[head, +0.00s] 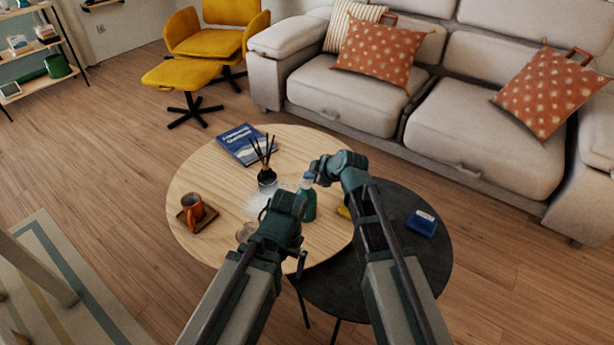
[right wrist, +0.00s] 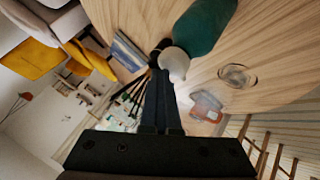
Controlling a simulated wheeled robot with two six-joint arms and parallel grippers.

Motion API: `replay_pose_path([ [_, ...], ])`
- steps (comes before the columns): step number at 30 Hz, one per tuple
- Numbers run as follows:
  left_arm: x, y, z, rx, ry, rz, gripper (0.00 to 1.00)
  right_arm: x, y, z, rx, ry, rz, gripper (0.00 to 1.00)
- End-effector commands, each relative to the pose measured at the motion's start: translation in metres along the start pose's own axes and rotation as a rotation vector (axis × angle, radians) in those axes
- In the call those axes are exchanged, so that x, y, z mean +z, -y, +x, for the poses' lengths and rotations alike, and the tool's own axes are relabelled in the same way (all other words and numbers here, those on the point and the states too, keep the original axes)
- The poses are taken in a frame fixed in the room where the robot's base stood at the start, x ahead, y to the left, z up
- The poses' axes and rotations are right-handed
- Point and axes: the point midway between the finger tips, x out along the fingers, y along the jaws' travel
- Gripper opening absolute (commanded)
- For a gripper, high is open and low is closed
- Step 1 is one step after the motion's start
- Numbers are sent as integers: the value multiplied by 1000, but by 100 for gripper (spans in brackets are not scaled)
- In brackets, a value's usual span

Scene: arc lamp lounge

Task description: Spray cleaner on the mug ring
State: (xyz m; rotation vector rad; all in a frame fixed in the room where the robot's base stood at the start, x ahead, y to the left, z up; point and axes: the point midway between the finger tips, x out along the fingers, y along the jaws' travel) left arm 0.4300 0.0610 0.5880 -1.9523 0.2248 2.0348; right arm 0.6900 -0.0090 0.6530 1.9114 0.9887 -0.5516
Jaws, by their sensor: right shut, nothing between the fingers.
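A teal bottle (head: 309,203) with a pale top stands on the round wooden table (head: 200,165); the right wrist view shows its body (right wrist: 205,25) and white head. My right gripper (head: 312,174) is shut and empty, its fingertips (right wrist: 160,72) close beside the bottle's head; contact is unclear. My left gripper (head: 290,210) is beside the bottle's body, its fingers hidden from view. A faint ring (head: 245,231), likely the mug ring, shows partly behind my left arm and as a round outline in the right wrist view (right wrist: 238,76). Whitish haze lies on the wood near it.
A black reed diffuser (head: 267,178) and a blue book (head: 245,144) are behind. A yellow item (head: 343,212) is half hidden. A blue box (head: 421,222) lies on the dark table (head: 435,265).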

Motion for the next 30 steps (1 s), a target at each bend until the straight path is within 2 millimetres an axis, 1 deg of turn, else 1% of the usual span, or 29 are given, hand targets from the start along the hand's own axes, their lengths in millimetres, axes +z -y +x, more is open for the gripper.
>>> replay_pose_path([
  [1, 0, 0, -3, 0, 0, 0, 100, -1, -1, -2, -1, 1, 0, 0],
  [9, 0, 0, -2, 0, 0, 0, 100, -1, -1, -2, -1, 1, 0, 0],
  [13, 0, 1, -8, 1, 0, 0, 100, -4, -4, -6, 0, 0, 0, 0],
  [30, 4, 5, -61, 6, 0, -2, 100, -31, -31, -43, 0, 0, 0, 0],
])
